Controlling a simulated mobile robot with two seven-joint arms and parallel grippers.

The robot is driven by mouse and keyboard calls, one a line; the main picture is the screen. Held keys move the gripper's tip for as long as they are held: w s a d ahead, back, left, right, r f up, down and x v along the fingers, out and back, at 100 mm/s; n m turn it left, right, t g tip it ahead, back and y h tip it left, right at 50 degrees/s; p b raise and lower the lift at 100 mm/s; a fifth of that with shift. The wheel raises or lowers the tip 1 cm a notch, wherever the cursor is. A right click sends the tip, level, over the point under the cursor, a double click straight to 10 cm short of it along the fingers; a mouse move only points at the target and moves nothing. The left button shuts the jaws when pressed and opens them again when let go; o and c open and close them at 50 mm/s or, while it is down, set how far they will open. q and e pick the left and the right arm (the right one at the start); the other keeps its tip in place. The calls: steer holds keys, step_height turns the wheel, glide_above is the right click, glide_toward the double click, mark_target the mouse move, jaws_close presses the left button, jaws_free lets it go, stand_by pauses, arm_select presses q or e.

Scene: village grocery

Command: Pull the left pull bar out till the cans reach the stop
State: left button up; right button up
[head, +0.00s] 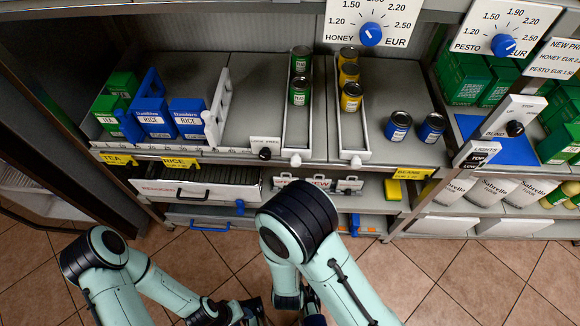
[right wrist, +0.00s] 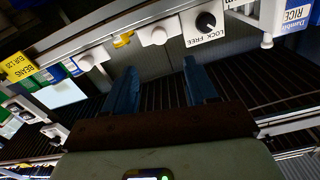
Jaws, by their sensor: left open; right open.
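The left pull bar, a narrow white channel with a round white knob (head: 296,160), holds green cans (head: 299,92); its knob also shows in the right wrist view (right wrist: 155,35). The cans stand toward the back of the channel, well behind the knob. The right bar (head: 356,162) holds yellow cans (head: 350,97). A LOCK/FREE label with a black knob (head: 264,153) sits left of the left bar. My right gripper (right wrist: 150,82) is open and empty, below the shelf edge and apart from the knob. My left gripper (head: 240,312) is open, low in front of the shelves.
Rice and tea boxes (head: 153,117) stand behind a white-and-blue rack at left. Two blue cans (head: 398,126) stand at right. Below is a lower shelf with a drawer (head: 195,190) and small clips (head: 318,185). Tiled floor (head: 430,285) is free in front.

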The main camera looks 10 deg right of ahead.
mark_target(296, 165)
steer(key=x, duration=1.2)
steer(key=shift+w+d+f, duration=0.1)
steer(key=shift+w+d, duration=0.05)
steer(key=shift+w, duration=0.2)
steer(key=shift+c, duration=0.3)
jaws_close()
